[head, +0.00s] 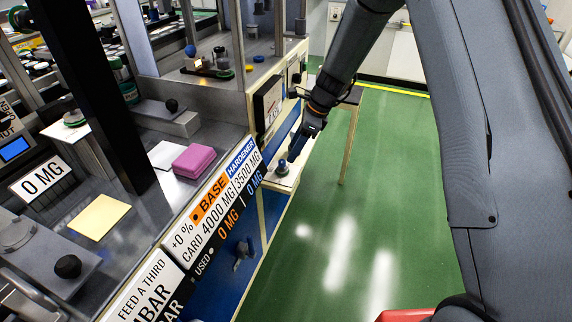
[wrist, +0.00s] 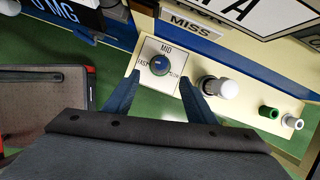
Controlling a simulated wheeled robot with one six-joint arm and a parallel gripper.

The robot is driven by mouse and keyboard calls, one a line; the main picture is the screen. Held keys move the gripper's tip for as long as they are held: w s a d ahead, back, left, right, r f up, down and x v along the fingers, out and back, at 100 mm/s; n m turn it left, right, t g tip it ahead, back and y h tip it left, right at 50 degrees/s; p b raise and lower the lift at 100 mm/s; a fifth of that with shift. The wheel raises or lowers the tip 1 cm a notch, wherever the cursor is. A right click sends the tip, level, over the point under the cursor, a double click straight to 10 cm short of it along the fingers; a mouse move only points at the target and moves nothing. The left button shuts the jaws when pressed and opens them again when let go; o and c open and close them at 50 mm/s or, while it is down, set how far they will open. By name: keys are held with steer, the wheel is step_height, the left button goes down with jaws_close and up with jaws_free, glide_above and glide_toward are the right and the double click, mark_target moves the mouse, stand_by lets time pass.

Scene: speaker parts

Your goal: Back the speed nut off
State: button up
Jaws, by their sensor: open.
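MID is at the top, FAST at the left and SLOW at the right. The knob also shows in the head view (head: 283,168), on a pale ledge low on the bench side. My gripper (wrist: 158,76) is open and empty, with one blue finger on each side of the plate's lower part in the wrist view. In the head view my gripper (head: 296,151) is just above the knob. I cannot tell whether the fingers touch it.
A white round-ended fitting (wrist: 227,88) stands close to the right finger. A green-ended post (wrist: 268,112) and a pale post (wrist: 292,122) are farther right. A MISS sign (wrist: 191,22) is behind the ledge. Open green floor (head: 370,200) lies right of the bench.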

mark_target(282, 169)
steer(key=x, duration=0.7)
steer(key=shift+a+f, duration=0.1)
steer(key=shift+f, duration=0.25)
steer(key=c, duration=1.1)
